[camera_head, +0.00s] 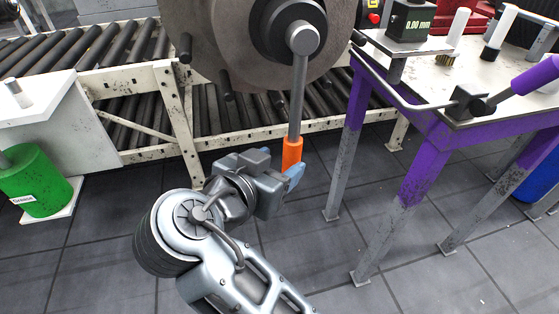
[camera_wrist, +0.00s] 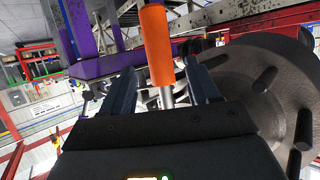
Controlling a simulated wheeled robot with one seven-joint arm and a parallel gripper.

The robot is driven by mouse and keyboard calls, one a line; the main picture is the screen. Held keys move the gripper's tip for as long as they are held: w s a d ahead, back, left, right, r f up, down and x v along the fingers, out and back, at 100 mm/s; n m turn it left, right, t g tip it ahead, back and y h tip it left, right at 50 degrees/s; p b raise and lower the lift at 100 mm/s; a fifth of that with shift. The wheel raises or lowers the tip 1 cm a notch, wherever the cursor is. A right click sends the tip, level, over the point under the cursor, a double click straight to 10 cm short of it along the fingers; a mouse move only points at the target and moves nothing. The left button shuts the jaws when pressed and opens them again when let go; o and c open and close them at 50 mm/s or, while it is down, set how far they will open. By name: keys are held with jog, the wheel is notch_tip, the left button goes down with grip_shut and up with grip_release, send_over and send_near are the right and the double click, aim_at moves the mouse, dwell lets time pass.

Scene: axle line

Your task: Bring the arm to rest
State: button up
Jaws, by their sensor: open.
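My gripper (camera_head: 290,178) is at the lower end of a hanging wrench. The wrench has a grey bar (camera_head: 298,95) and an orange handle (camera_head: 292,152), and it hangs down from the hub (camera_head: 303,38) of a large brown disc (camera_head: 205,40). In the wrist view my gripper's two fingers (camera_wrist: 163,92) stand apart, with the orange handle (camera_wrist: 157,45) showing between and beyond them. The fingers do not look closed on it; whether one touches it I cannot tell. My arm reaches up from the bottom of the head view.
A roller conveyor (camera_head: 165,92) runs behind. A green canister (camera_head: 35,182) is at left. The tiled floor (camera_head: 100,260) is clear at lower left.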

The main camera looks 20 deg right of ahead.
jog(key=s+d+f+n+y+p, duration=0.1)
jog(key=s+d+f+n+y, duration=0.15)
jog(key=f, duration=0.35)
jog(key=s+d+f+n+y+p, duration=0.1)
jog(key=s+f+n+y, duration=0.1)
jog(key=s+f+n, duration=0.25)
jog(key=s+d+f+n+t+y+p, duration=0.1)
jog(key=s+d+f+n+y+p, duration=0.2)
jog(key=s, duration=0.7)
jog(key=s+d+r+t+y+p, duration=0.1)
jog(key=s+d+r+t, duration=0.1)
jog(key=s+r, duration=0.5)
jog(key=s+d+r+t+y+p, duration=0.1)
jog(key=s+d+r, duration=0.3)
jog(key=s+r, duration=0.4)
jog(key=s+t, duration=0.1)
jog(key=s, duration=0.3)
jog(key=shift+r+m, duration=0.3)
jog(key=shift+m, duration=0.1)
jog(key=shift+c, duration=0.2)
grip_shut()
